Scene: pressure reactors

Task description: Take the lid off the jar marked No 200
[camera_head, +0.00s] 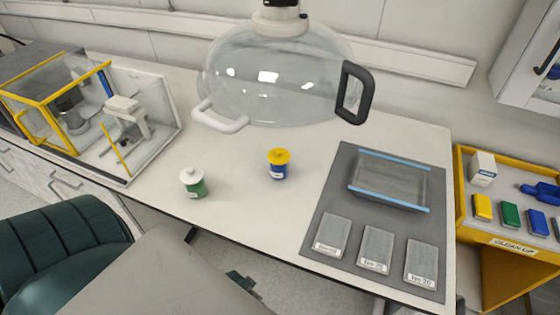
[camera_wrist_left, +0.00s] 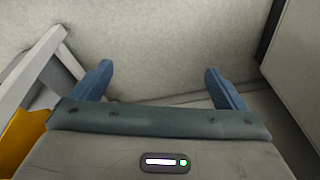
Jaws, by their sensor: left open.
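Two small jars stand upright on the white bench. One is a green jar (camera_head: 195,188) with a white knobbed lid (camera_head: 191,174) on it, left of the middle. The other is a blue jar (camera_head: 278,172) with a yellow lid (camera_head: 278,156) on it, near the middle. Both carry small white labels that are too small to read, so I cannot tell which is No 200. My left gripper (camera_wrist_left: 157,72) is open and empty in the left wrist view, facing a plain pale surface, with no jar between its fingers. My right gripper is not in view.
A clear glass dome (camera_head: 270,85) with a white and a black handle is above the bench's back. A grey mat (camera_head: 326,205) at right holds a clear tray (camera_head: 390,180) and several labelled plates. A yellow-framed balance enclosure (camera_head: 62,100) stands left. Bench around the jars is clear.

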